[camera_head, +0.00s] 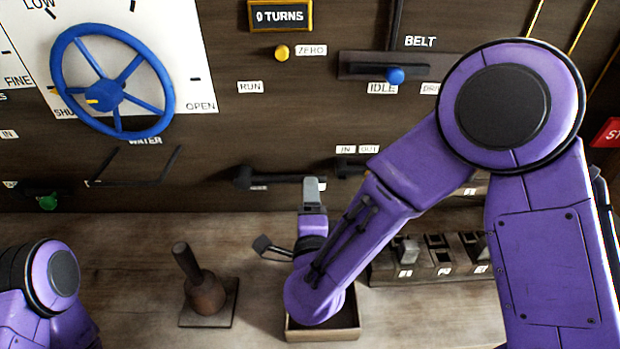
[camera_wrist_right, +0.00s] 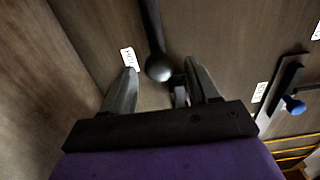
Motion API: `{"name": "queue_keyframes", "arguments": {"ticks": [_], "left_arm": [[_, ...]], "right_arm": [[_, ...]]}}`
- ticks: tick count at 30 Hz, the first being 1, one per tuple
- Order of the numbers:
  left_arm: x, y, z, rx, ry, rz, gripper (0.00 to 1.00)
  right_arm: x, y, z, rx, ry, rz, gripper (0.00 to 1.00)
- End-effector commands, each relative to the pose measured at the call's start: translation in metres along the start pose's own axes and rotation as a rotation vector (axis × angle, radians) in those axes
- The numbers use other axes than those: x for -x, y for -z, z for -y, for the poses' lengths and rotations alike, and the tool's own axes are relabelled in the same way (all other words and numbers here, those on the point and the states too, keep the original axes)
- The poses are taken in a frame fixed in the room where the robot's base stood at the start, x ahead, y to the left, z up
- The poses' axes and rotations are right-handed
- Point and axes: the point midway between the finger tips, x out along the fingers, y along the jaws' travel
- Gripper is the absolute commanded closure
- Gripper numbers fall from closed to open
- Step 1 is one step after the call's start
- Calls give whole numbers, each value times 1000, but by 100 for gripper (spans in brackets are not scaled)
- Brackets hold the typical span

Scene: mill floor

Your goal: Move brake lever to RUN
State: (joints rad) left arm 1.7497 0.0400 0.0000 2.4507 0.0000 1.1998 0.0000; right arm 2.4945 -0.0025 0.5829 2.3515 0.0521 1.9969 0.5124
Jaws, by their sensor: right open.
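The brake lever (camera_head: 275,179) seems to be the dark lever lying level on the panel, below the RUN label (camera_head: 250,87). Its pivot is at the left and its right end is partly hidden by my right gripper (camera_head: 313,188). In the right wrist view, a dark lever with a round knob (camera_wrist_right: 159,67) reaches down between the spread fingers of my right gripper (camera_wrist_right: 160,78). The fingers are open, one on each side of the knob; contact cannot be told. My left gripper is out of view; only part of its arm shows at lower left.
A blue handwheel (camera_head: 113,93) is at upper left. A belt lever with a blue knob (camera_head: 395,75) is at upper right. On the bench stand a dark plunger-like handle (camera_head: 206,292), a small tray (camera_head: 322,335) and a switch block (camera_head: 437,258).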

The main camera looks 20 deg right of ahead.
Motion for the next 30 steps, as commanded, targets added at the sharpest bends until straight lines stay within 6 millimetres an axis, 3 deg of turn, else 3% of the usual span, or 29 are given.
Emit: {"name": "queue_keyframes", "arguments": {"ticks": [6, 16, 17, 22, 30], "left_arm": [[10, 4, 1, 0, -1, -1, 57], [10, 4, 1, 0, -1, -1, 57], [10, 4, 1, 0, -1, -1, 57], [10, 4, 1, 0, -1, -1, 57], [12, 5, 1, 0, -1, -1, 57]], "right_arm": [[-37, 1, 1, 0, -1, -3, 41], [-45, 2, 0, 0, 1, -2, 41], [-45, 2, 0, 0, 1, -2, 44], [-45, 1, 0, 0, 0, -2, 99], [-48, -1, 3, 15, 0, 1, 100]]}}
